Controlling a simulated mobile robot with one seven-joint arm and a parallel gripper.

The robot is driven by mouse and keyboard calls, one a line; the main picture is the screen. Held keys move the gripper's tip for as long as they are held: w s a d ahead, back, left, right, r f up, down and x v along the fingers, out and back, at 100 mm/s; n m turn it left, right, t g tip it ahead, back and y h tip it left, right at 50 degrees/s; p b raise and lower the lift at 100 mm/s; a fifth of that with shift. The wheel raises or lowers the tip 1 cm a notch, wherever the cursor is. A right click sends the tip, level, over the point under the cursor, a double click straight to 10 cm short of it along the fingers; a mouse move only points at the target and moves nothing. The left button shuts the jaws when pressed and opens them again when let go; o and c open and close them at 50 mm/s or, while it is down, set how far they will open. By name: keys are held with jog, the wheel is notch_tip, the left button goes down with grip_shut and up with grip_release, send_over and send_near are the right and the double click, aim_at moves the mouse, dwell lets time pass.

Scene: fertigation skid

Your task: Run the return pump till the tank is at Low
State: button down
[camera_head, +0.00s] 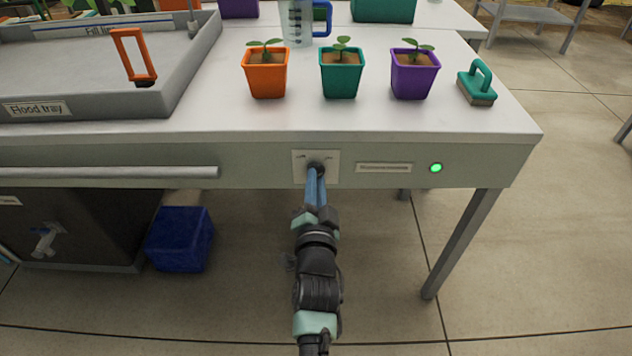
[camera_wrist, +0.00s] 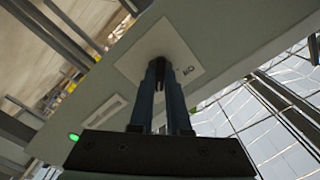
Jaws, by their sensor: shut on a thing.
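A dark round knob (camera_head: 316,167) sits on a pale switch plate (camera_head: 332,177) on the bench's front panel. My gripper (camera_head: 317,178) reaches up to it from below, its two blue fingers shut on the knob. In the wrist view the fingers (camera_wrist: 160,68) meet the plate (camera_wrist: 187,55) and hide most of the knob; one small plate marking shows but is hard to read. A green lamp (camera_head: 436,168) is lit right of the plate. A grey flood tray (camera_head: 85,104) stands on the bench at left, with a "Fill line" label and an orange-framed piece (camera_head: 134,57). I cannot see a tank level.
Orange (camera_head: 267,79), teal (camera_head: 341,80) and purple (camera_head: 413,80) plant pots stand above the panel, with a teal brush (camera_head: 478,84) to the right. A measuring jug (camera_head: 298,22) stands behind. A rail (camera_head: 110,172) runs left; a blue bin (camera_head: 180,240) is below.

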jog(key=c, duration=0.9)
grip_release()
jog(key=shift+s+p, duration=4.3)
jog(key=shift+s, duration=2.2)
